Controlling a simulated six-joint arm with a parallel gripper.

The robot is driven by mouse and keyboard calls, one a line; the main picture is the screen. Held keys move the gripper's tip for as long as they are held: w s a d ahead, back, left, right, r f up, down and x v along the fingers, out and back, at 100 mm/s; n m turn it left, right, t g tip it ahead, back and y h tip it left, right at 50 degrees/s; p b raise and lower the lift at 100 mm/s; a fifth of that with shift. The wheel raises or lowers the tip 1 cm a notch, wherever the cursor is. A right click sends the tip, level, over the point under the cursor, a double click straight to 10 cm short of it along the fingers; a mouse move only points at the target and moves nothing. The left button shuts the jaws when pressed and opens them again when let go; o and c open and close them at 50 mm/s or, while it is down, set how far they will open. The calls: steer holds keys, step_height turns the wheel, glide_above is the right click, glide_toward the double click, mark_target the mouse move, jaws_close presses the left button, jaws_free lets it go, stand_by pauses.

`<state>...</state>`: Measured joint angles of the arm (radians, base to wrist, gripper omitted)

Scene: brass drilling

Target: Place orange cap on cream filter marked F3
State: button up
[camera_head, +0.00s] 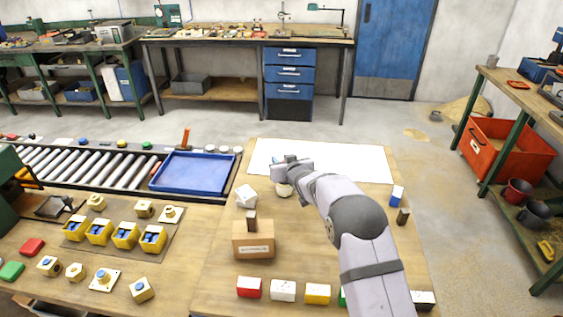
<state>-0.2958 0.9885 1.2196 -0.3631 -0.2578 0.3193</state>
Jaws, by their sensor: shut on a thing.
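My gripper (279,168) is over the near left part of the white sheet, seen mostly from behind and above. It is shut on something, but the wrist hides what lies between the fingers. A small cream rounded piece (284,189) shows just below the gripper; I cannot tell whether it touches the fingers or stands on the table. A white angular piece (246,197) stands to its left. I cannot make out an orange cap or any F3 mark.
A cardboard-brown box (253,246) with a dark block on top stands nearer. Several coloured blocks (283,291) line the front. A blue tray (193,173) and roller conveyor (95,167) lie left. The white sheet (350,162) is largely clear.

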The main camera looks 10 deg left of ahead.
steer(key=shift+f, duration=0.15)
steer(key=shift+f, duration=0.15)
steer(key=o, duration=1)
steer(key=shift+o, duration=0.2)
steer(key=b+v, duration=0.3)
steer(key=v, duration=0.9)
